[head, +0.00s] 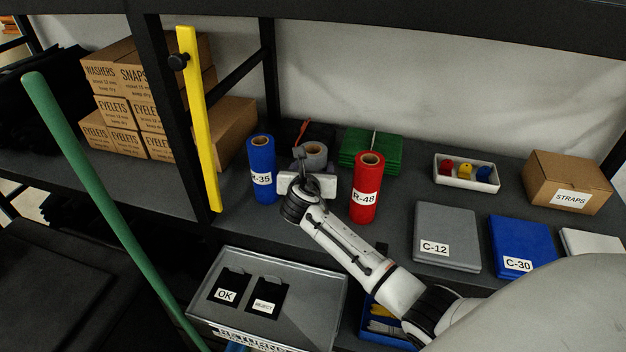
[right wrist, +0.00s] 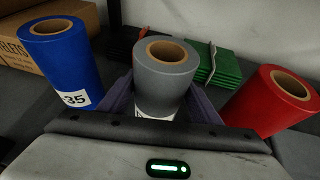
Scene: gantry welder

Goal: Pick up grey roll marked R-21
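The grey roll (head: 314,152) stands on the shelf between a blue and a red roll. In the right wrist view the grey roll (right wrist: 165,75) is upright, with its brown core facing up. Its white label is mostly hidden by my gripper, so the marking cannot be read. My right gripper (right wrist: 163,98) has one finger on each side of the grey roll. No clear gap shows, but whether the fingers press on it cannot be told. The roll's base is hidden. My left gripper is in neither view.
The blue roll (head: 261,165) marked 35 and red roll (head: 367,185) marked R-48 stand close on either side. Green packs (head: 372,150) lie behind. A yellow upright bar (head: 200,120) is at left. A grey returns tray (head: 315,300) and folded C-12 pack (head: 446,230) are nearer.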

